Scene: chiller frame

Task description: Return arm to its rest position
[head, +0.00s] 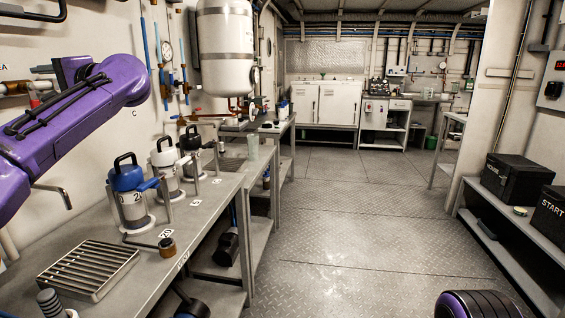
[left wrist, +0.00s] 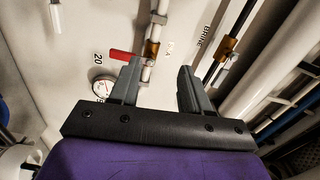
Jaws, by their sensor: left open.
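My purple left arm (head: 75,120) reaches in from the left, raised above the bench, and bends back toward the wall at its far end. In the left wrist view my left gripper (left wrist: 158,88) is open, with two grey fingers apart and nothing between them. It faces the wall pipes. A valve with a red handle (left wrist: 124,56) and a round gauge (left wrist: 103,88) show close to the left finger in the picture; I cannot tell if they touch. My right gripper is not in view; a purple and black rounded part of mine shows at the lower right.
The bench (head: 215,200) holds a blue-lidded canister (head: 130,205), a white-lidded one (head: 166,165), a black-lidded one (head: 190,145) and a slatted metal rack (head: 88,268). A white tank (head: 225,48) hangs on the wall. Black boxes (head: 515,180) stand right. The middle floor (head: 345,220) is clear.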

